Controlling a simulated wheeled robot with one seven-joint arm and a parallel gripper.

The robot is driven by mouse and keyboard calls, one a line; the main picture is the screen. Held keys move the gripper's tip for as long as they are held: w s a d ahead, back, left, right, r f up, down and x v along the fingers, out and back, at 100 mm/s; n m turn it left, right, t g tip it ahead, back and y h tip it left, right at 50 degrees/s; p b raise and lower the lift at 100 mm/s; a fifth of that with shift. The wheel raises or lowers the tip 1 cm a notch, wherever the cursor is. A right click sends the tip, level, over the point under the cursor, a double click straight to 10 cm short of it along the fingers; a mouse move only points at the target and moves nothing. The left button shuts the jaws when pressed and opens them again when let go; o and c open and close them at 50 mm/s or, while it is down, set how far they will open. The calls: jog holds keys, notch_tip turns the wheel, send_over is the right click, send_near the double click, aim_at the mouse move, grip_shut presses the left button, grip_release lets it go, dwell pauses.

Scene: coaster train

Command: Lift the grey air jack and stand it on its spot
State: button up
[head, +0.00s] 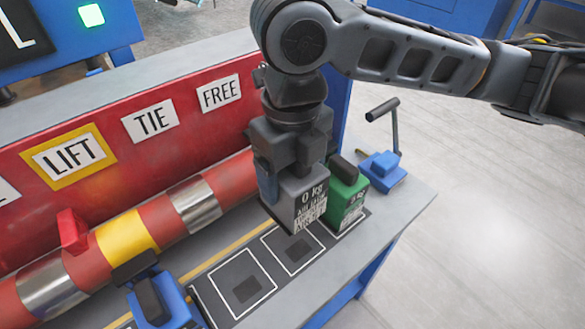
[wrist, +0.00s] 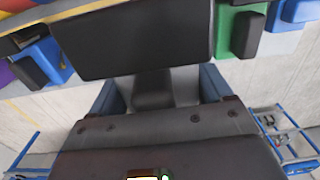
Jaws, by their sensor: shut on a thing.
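The grey air jack (head: 308,203) has a white label reading "0 kg" with smaller text. My gripper (head: 293,170) is shut on its upper part and holds it upright, apparently above the mat. In the wrist view, my gripper (wrist: 158,88) has its two blue fingers on either side of a grey block (wrist: 152,92). A dark mat (head: 228,271) on the bench has white-outlined square spots. Two spots, the left one (head: 244,287) and the middle one (head: 293,252), show empty. The jack's underside and the far finger are hidden in the head view.
A green jack (head: 343,200) stands right beside the grey one at the mat's far end. A blue device with a crank (head: 383,172) is behind it. A blue block with a black top (head: 157,301) is at lower left. A red-and-yellow pipe (head: 128,234) runs along the panel.

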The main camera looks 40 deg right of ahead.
jog(key=shift+f+b, duration=5.2)
jog(key=shift+f, duration=1.1)
jog(key=shift+f+b, duration=0.4)
jog(key=shift+f, duration=0.05)
jog(key=o, duration=1.8)
jog(key=shift+c, duration=0.2)
jog(key=shift+r+p, duration=0.45)
jog(key=shift+r, duration=3.45)
